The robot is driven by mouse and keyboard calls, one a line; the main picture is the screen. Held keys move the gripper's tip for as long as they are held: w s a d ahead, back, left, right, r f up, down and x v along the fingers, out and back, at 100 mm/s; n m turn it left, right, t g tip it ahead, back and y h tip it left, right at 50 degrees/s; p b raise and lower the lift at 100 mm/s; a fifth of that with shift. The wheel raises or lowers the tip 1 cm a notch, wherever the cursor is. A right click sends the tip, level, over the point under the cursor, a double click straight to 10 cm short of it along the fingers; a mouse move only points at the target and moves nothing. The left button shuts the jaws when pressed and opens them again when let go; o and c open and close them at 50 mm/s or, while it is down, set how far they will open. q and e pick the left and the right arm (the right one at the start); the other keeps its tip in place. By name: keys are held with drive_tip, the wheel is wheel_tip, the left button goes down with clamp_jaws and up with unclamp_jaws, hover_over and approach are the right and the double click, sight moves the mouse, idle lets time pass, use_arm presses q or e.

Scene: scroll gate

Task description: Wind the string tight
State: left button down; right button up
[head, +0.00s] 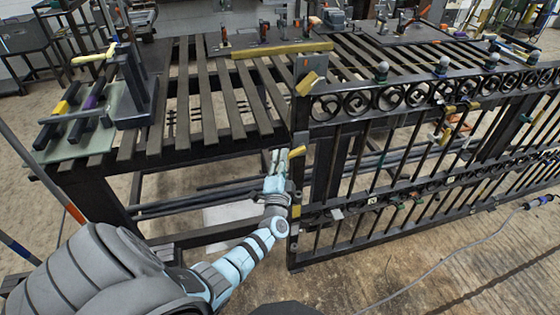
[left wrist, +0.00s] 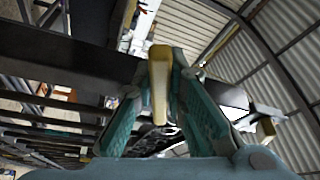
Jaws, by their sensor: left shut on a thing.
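My left gripper (head: 281,158) is at the near left corner post of the black scroll gate (head: 345,105). It is shut on a yellow handle (head: 298,152), whose end sticks out to the right of the fingers. In the left wrist view the yellow handle (left wrist: 159,85) stands upright between the two teal fingers (left wrist: 158,100). The fingers cover part of the handle, and I cannot tell what it is fixed to. I cannot make out a string in either view. My right gripper is not in view.
The gate is clamped along the front of a slatted black table (head: 210,95), with yellow clamp pieces (head: 306,84) on it. A vise-like block (head: 132,85) stands at the table's left end. A grey cable (head: 455,257) lies on the open floor at the lower right.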

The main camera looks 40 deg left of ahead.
use_arm(q)
drive_tip(key=shift+w+d+f+n+y+b, duration=0.15)
drive_tip(key=shift+f+n+y+b, duration=0.2)
drive_tip(key=shift+f+n+b, duration=0.25)
drive_tip(key=shift+w+d+f+n+y+b, duration=0.15)
drive_tip(key=shift+f+n+y+b, duration=0.15)
drive_tip(key=shift+n+b, duration=0.35)
drive_tip(key=shift+r, duration=0.1)
drive_tip(key=c, duration=1.6)
unclamp_jaws()
drive_tip(key=shift+n, duration=0.25)
